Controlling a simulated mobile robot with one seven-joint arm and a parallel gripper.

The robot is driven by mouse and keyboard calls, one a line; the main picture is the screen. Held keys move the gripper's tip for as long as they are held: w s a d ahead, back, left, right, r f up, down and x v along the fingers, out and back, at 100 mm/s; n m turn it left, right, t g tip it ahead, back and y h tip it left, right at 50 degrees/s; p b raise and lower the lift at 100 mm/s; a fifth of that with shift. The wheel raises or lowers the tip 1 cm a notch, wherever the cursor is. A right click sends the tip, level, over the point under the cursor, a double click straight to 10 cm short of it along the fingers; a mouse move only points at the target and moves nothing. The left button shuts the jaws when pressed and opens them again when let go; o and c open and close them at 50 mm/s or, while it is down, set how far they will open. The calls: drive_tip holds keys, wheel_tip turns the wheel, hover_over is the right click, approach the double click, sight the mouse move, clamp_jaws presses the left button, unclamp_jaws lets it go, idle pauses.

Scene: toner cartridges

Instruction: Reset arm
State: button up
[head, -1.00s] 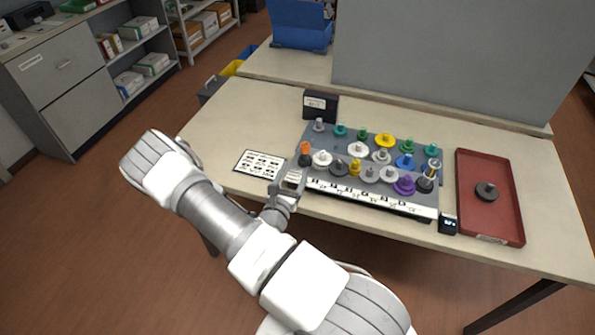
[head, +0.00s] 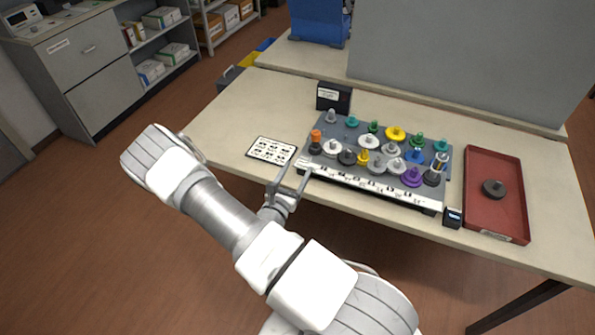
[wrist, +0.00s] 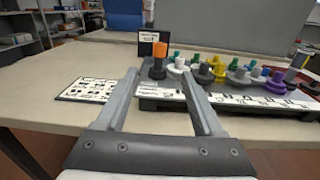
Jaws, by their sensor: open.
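My gripper (head: 289,178) is open and empty at the front edge of the table, left of the grey rack. In the wrist view its two fingers (wrist: 158,92) are spread apart with nothing between them. The orange-topped one also shows in the wrist view (wrist: 159,52), beyond the fingers.
A printed card (head: 271,151) lies left of the rack. A black box with a label (head: 334,97) stands behind it. A red tray (head: 497,160) at the right holds one dark round piece (head: 493,188). A small black device (head: 453,217) stands by the tray. A grey panel (head: 460,60) rises behind.

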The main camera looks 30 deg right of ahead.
drive_tip(key=shift+r, duration=0.1)
idle(0.4)
drive_tip(key=s+d+r+m+g, duration=0.1)
drive_tip(key=s+r+m+g, duration=0.55)
drive_tip(key=r+m, duration=0.25)
drive_tip(key=s+r+m+g, duration=0.5)
drive_tip(key=r+m+g, duration=0.2)
drive_tip(key=r+m, duration=0.15)
drive_tip(key=s+a+r+m+t+y, duration=0.4)
drive_tip(key=a+r+y, duration=0.3)
drive_tip(key=a, duration=0.2)
drive_tip(key=s+a+r+m+t+y, duration=0.3)
drive_tip(key=s+a+r+m+y, duration=0.1)
drive_tip(key=s+a+r+y, duration=0.2)
wheel_tip(320, 180, up, 3)
drive_tip(key=a+y, duration=0.1)
drive_tip(key=a, duration=0.1)
drive_tip(key=shift+s+a+f+t, duration=0.2)
drive_tip(key=shift+s+a+t, duration=0.15)
drive_tip(key=shift+s+a, duration=0.05)
drive_tip(key=c, duration=0.3)
drive_tip(key=shift+d, duration=0.1)
drive_tip(key=shift+d+m, duration=0.1)
drive_tip(key=shift+m, duration=0.15)
